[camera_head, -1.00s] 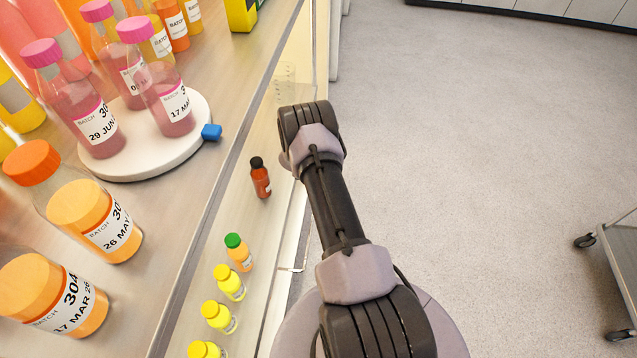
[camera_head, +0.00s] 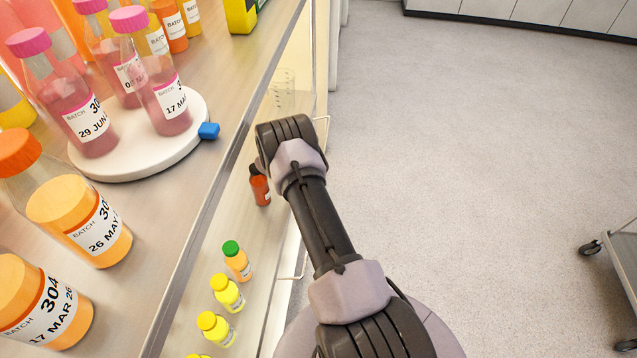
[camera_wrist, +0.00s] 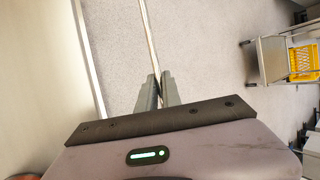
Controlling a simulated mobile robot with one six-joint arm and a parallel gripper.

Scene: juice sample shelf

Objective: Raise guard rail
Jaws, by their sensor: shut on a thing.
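The guard rail (camera_wrist: 150,35) shows in the wrist view as a thin pale rod running from the top edge down to my gripper (camera_wrist: 158,92). The two grey fingers are closed on it, one on each side. In the head view my forearm reaches up toward the shelf's front edge, and my fingers are hidden behind its end. Thin pale wire pieces stick out beside the lower shelf in the head view; I cannot tell whether they belong to the rail.
The upper shelf holds pink bottles (camera_head: 88,125) on a white turntable (camera_head: 135,168) and orange-capped bottles (camera_head: 82,218). Small bottles, including a green-capped one (camera_head: 237,262), stand on the lower shelf. A grey cart (camera_head: 622,265) stands right; open floor lies between.

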